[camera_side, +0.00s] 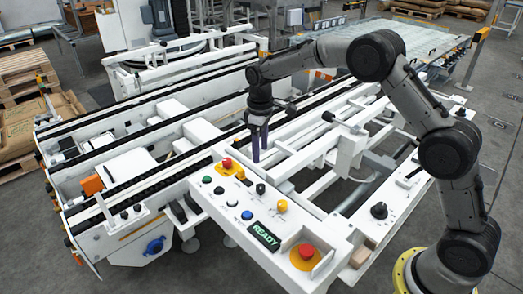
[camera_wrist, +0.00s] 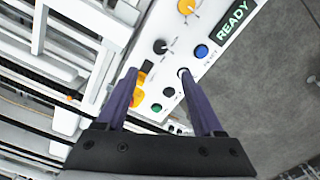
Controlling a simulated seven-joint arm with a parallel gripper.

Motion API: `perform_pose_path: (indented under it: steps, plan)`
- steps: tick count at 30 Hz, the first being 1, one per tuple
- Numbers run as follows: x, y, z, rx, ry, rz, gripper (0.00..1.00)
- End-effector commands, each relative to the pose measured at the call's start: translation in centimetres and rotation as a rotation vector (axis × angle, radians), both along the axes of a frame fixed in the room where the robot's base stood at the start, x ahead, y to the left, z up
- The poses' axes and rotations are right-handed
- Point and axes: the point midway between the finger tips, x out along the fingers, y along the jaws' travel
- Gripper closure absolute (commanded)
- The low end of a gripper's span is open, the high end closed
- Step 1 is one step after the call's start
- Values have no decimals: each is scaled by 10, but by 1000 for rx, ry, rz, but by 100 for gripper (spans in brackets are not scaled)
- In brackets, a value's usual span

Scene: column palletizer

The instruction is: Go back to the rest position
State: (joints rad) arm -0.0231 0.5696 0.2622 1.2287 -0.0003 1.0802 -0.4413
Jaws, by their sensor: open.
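My gripper (camera_side: 260,160) hangs over the back edge of a white control panel (camera_side: 218,213), fingers pointing down. In the wrist view my gripper's two purple fingers (camera_wrist: 165,75) stand apart with nothing between them. Below them in that view are a black switch (camera_wrist: 161,47), a green button (camera_wrist: 156,107) and a blue button (camera_wrist: 202,51). The fingertips look apart from the panel, but the exact height is hard to tell.
White conveyor rails (camera_side: 150,125) lie left and behind. Stacked pallets (camera_side: 25,85) stand far left.

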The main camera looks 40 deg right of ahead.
Motion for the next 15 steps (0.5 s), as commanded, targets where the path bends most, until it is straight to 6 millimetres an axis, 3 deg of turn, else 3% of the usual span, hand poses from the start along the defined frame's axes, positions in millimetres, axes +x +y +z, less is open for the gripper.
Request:
perform_pose_path:
  steps: [4,8,12,15]
  plan:
    - [4,-1,27,1,-52,-2,31]
    - [-6,-2,85,3,-144,-4,31]
    - [-43,-5,147,6,-234,-15,31]
    - [-77,-6,181,9,-292,-35,31]
